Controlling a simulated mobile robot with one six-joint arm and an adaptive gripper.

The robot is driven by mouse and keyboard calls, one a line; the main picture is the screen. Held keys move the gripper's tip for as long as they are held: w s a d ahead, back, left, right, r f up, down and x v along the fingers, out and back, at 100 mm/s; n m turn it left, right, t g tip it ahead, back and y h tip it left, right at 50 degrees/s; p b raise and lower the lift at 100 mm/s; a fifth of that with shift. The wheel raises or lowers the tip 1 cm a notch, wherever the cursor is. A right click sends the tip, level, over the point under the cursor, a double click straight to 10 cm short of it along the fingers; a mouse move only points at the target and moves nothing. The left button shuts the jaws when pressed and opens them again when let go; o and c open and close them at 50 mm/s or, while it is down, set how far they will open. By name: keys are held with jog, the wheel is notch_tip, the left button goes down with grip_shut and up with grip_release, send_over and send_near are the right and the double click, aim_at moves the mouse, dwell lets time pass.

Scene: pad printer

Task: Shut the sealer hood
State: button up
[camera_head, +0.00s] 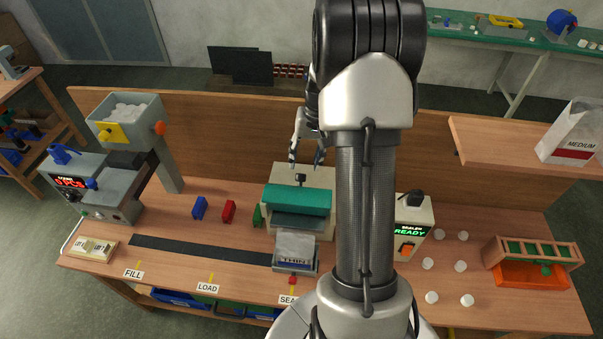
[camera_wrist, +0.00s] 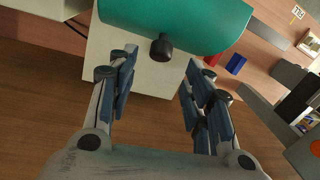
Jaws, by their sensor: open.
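The sealer hood (camera_head: 297,199) is a green rounded cover on a pale sealer body (camera_head: 318,176), left of my arm in the head view. The hood looks raised, with a dark gap under its front edge. A black knob (camera_head: 300,178) stands on its back side. My gripper (camera_head: 306,164) is open and empty, just behind the knob. In the wrist view the green hood (camera_wrist: 180,22) fills the top, and the black knob (camera_wrist: 161,48) lies ahead of and between the open fingertips (camera_wrist: 158,68), apart from them.
A tray with a bag labelled THIN (camera_head: 295,246) sits in front of the sealer. Blue (camera_head: 200,207) and red (camera_head: 229,211) blocks stand to its left. The sealer control box (camera_head: 411,228) reads READY at right. A wooden back panel (camera_head: 225,150) runs behind the bench.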

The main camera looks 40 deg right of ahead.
jog(key=f, duration=0.6)
jog(key=shift+w+a+b, duration=0.35)
jog(key=shift+a, duration=0.05)
grip_shut()
dwell(0.4)
